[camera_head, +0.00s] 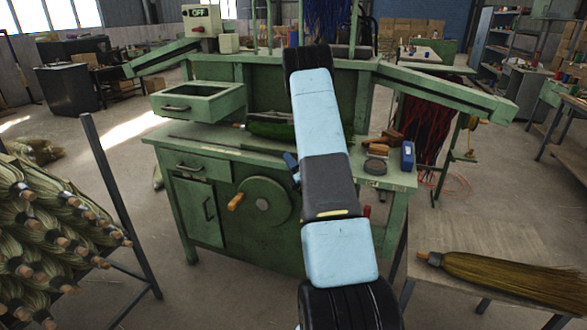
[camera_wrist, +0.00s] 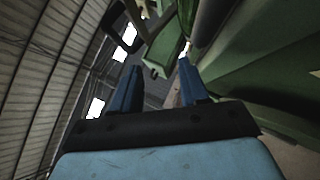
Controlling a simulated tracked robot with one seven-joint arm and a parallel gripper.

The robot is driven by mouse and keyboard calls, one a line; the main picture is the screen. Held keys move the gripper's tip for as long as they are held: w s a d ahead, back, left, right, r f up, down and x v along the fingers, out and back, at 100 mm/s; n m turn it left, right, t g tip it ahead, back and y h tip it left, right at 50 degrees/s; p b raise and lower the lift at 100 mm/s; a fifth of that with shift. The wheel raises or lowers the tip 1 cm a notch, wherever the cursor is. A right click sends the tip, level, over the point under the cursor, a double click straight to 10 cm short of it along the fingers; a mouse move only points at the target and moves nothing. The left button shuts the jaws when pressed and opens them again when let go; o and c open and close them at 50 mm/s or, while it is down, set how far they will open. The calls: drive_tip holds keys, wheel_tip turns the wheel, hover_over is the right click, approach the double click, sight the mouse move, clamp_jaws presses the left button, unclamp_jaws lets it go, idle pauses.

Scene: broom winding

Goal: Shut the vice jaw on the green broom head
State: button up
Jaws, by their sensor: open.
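The green broom head (camera_head: 270,126) lies on top of the green workbench, just left of my arm, which hides its right end. I cannot make out the vice jaw clearly; my arm covers the middle of the bench. A green handwheel (camera_head: 264,208) with a wooden knob (camera_head: 235,202) is on the bench front, left of my arm. My gripper's two blue fingers (camera_wrist: 158,85) are apart with nothing between them in the wrist view. In the head view only a small blue part (camera_head: 291,164) shows beside my arm, above the handwheel. No contact with the bench can be made out.
An open drawer (camera_head: 197,102) juts out at the bench's upper left. Brown blocks (camera_head: 385,142) and a blue box (camera_head: 407,155) sit on its right end. A rack of brooms (camera_head: 50,235) stands left; a finished broom (camera_head: 500,275) lies on a table at right.

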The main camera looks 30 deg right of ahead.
drive_tip(key=shift+s+d+f, duration=0.15)
drive_tip(key=shift+s+f, duration=0.45)
drive_tip(key=shift+s, duration=0.2)
drive_tip(key=v, duration=1.3)
drive_tip(key=shift+s+f, duration=0.2)
drive_tip(key=shift+s, duration=0.15)
idle(0.4)
